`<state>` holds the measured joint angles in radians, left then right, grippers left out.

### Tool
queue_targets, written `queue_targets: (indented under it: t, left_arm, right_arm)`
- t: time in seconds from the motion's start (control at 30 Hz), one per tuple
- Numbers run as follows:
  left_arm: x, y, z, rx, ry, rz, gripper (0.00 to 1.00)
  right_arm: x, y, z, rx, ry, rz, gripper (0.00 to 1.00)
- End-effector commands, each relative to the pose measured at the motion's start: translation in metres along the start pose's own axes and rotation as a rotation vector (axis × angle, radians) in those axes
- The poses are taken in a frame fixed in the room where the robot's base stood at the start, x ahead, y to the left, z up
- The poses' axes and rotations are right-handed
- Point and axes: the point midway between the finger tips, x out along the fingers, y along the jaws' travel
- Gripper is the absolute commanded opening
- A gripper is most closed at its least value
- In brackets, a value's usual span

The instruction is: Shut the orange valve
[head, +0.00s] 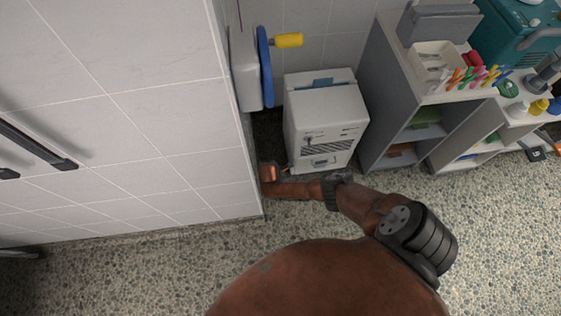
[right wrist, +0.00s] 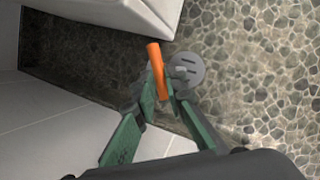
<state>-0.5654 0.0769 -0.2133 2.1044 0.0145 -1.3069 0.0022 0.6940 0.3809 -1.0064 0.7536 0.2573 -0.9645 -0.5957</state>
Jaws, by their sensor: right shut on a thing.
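The orange valve (right wrist: 157,70) shows in the right wrist view as a bar-shaped orange handle, tilted slightly from upright. A grey round slotted disc (right wrist: 190,70) shows just right of it, by the floor. My right gripper (right wrist: 160,92) has its green fingers closed around the handle's lower part, which they partly hide. In the head view my right arm reaches left to the tiled wall's corner, in front of the white machine; its gripper is not clearly visible there. My left gripper is in neither view.
A white tiled wall (head: 150,110) stands close on the left. A white machine (head: 325,120) stands in the recess, with a blue wheel (head: 265,66) and yellow handle (head: 288,40) above. Grey shelves (head: 390,110) with clutter are at right.

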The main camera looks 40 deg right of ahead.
Motion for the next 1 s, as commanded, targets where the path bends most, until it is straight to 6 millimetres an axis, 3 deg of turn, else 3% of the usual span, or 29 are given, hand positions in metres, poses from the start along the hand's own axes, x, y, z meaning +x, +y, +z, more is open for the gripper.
queue_targets:
  t: [0.27, 0.3, 0.53, 1.0]
  left_arm:
    - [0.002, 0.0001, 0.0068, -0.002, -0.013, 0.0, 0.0]
    - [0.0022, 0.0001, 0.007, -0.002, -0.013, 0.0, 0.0]
    - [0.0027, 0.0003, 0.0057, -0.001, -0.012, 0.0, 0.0]
    - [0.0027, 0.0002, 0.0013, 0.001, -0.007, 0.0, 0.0]
  right_arm:
    - [0.0003, -0.0009, 0.0, 0.0, 0.0, -0.002, 0.0]
    - [0.0003, -0.0009, 0.0, 0.0, 0.0, -0.002, 0.13]
    - [0.0002, -0.0005, 0.0001, -0.001, 0.0, -0.001, 0.28]
    - [-0.0069, 0.0009, 0.0028, -0.001, 0.002, 0.0, 0.29]
